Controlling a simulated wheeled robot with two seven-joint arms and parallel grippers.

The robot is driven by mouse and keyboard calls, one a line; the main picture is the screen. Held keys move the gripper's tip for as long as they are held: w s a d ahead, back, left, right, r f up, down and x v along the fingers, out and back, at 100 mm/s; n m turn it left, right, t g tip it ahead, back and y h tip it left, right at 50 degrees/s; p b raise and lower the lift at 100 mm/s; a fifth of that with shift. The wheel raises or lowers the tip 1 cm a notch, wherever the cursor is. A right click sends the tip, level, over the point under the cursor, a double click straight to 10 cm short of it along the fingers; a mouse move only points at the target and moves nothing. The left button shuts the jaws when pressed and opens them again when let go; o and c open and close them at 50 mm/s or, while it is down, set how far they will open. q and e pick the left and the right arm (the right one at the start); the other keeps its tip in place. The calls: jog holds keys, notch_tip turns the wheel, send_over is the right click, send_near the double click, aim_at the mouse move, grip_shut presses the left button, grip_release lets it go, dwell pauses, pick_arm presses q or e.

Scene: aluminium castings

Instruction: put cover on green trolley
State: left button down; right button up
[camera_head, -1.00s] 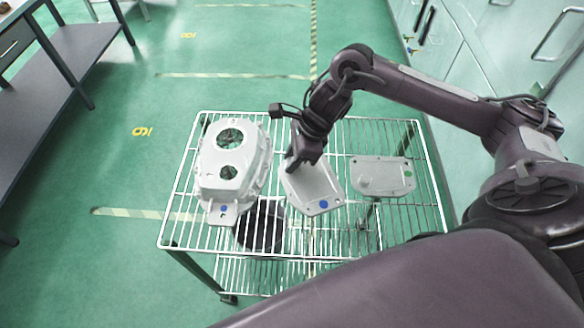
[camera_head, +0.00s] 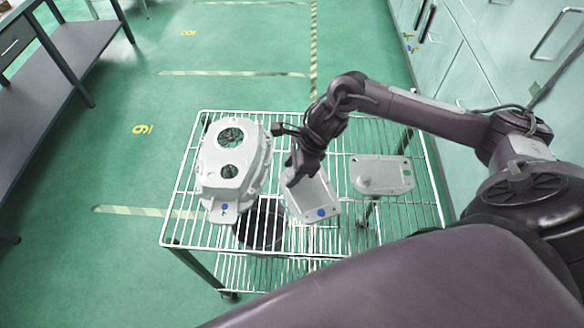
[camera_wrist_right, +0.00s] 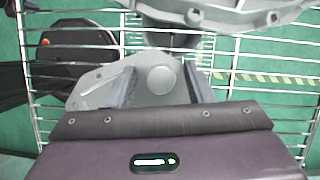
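A light grey cover with a blue dot (camera_head: 314,207) is at the middle of a white wire-rack trolley (camera_head: 182,215). My right gripper (camera_head: 298,176) comes down on its far left end. In the right wrist view, the two fingers (camera_wrist_right: 160,92) stand on either side of the cover's raised middle with its round boss, and the cover's flange (camera_wrist_right: 84,92) shows to the left. The gripper looks shut on this cover. The cover sits tilted; whether it touches the rack is unclear. My left gripper is out of view. No green trolley is identifiable.
A large grey housing (camera_head: 233,165) with two round openings stands on the rack's left. Another grey cover with a green dot (camera_head: 382,176) lies on the right. A dark round object (camera_head: 262,228) shows below the wires. A grey bench (camera_head: 50,75) is far left.

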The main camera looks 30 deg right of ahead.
jog(key=b+v, duration=0.3)
jog(key=v, duration=0.9)
jog(key=shift+s+a, duration=0.1)
dwell(0.4)
